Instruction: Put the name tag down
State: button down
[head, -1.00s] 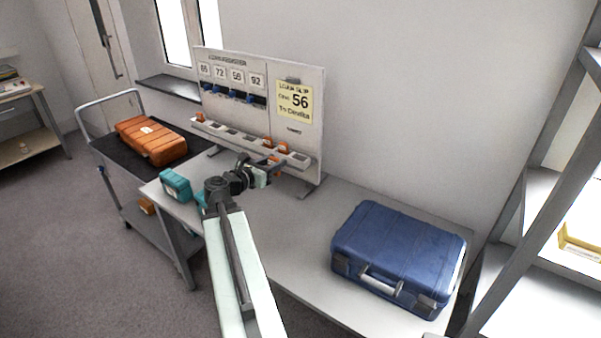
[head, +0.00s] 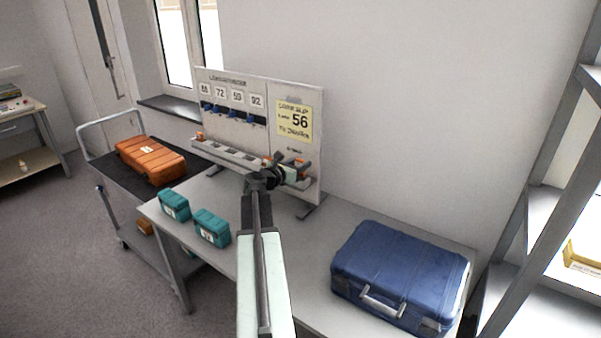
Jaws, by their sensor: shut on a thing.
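My gripper (head: 291,169) is at the right end of the board's ledge, in front of the board (head: 312,180) and below the yellow slip. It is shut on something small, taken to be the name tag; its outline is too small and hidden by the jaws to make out. Orange bits show around the jaws, and I cannot tell which is held. The ledge (head: 228,152) has several compartments, with an orange piece (head: 199,136) at its left end. I cannot tell whether the held thing touches the ledge.
Two teal cases (head: 174,205) (head: 212,228) stand on the table's left part. A blue suitcase (head: 400,272) lies at the right. An orange case (head: 150,160) lies on the trolley at left. Table between suitcase and board is clear.

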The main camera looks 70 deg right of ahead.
notch_tip(320, 180, down, 4)
jog(key=b, duration=0.2)
jog(key=shift+b, duration=0.4)
jog(key=shift+r, duration=0.25)
jog(key=shift+f, duration=0.15)
jog(key=c, duration=0.9)
grip_release()
